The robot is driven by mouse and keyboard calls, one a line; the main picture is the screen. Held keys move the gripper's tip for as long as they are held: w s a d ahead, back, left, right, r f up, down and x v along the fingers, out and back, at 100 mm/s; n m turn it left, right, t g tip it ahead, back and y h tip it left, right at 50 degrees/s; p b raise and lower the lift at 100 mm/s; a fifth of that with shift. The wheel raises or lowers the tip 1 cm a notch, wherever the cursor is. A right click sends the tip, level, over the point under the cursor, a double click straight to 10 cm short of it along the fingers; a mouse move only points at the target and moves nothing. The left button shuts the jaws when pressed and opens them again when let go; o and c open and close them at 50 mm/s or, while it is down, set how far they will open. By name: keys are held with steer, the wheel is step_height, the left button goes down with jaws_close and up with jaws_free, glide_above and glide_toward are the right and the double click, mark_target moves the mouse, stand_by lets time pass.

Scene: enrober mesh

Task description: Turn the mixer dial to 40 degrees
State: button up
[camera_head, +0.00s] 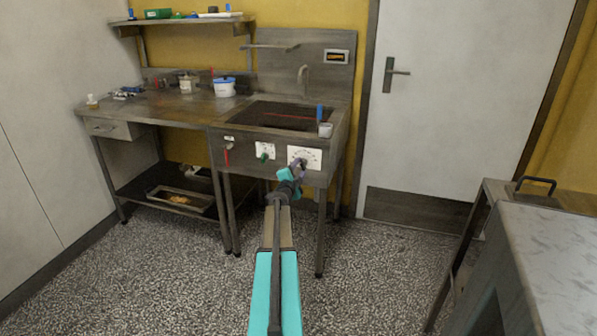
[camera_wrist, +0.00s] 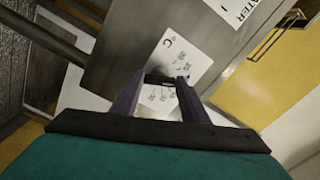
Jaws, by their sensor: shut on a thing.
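The mixer dial is on the front panel of the sink unit, at its right end. Its white scale plate (camera_head: 314,155) shows in the head view. In the wrist view the plate (camera_wrist: 184,52) carries a °C mark and printed numbers, and is seen at a slant. My gripper (camera_head: 299,166) is at this plate. In the wrist view its two fingers (camera_wrist: 161,86) are shut on the dark dial knob (camera_wrist: 160,77), one on each side. The fingers cover part of the scale, and I cannot read where the dial points.
A green knob (camera_head: 264,156) and a red-handled control (camera_head: 227,154) sit left on the same panel. A grey cup (camera_head: 326,130) with a blue-handled tool stands at the sink's right corner. A marble-topped table (camera_head: 560,250) is at right. The floor between is clear.

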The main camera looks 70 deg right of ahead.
steer(key=shift+d+r, duration=0.1)
steer(key=shift+r, duration=0.05)
steer(key=o, duration=1.1)
steer(key=shift+c, duration=0.2)
steer(key=a, duration=1.3)
steer(key=shift+s+a, duration=0.4)
